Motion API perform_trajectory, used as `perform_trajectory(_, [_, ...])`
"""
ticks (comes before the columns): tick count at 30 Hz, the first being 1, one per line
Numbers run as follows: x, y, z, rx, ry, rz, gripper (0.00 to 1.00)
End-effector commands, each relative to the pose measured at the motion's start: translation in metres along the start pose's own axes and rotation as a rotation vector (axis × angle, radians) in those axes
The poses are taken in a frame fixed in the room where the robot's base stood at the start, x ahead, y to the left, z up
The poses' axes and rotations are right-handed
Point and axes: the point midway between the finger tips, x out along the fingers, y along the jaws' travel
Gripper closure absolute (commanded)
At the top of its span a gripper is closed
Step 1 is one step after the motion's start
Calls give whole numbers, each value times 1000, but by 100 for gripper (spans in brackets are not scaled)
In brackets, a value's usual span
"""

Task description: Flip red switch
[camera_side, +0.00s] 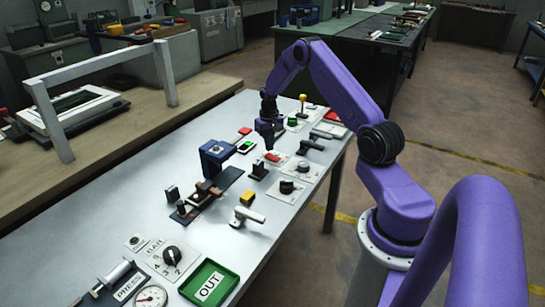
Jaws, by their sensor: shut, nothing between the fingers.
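A small red switch (272,157) sits on a pale plate on the white table, near the middle of the picture. My gripper (268,146) points down just above and slightly left of it in the picture. Its fingers are shut with nothing between them. I cannot tell from this view whether the fingertips touch the switch. The switch's exact tilt is too small to make out.
Near the gripper are a green-lit black box (246,147), a green button (292,122), a black knob (287,186) and a lever with a yellow ball (302,98). Bare table (130,215) lies left.

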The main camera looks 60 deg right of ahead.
Motion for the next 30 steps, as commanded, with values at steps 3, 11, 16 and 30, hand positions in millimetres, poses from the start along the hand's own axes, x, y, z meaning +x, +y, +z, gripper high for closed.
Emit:
perform_trajectory(3, [0, 0, 0, 0, 0, 0, 100])
perform_trajectory(11, [0, 0, 0, 0, 0, 0, 100])
perform_trajectory(16, [2, 0, 0, 0, 0, 0, 100])
perform_trajectory(30, [8, 0, 0, 0, 0, 0, 100])
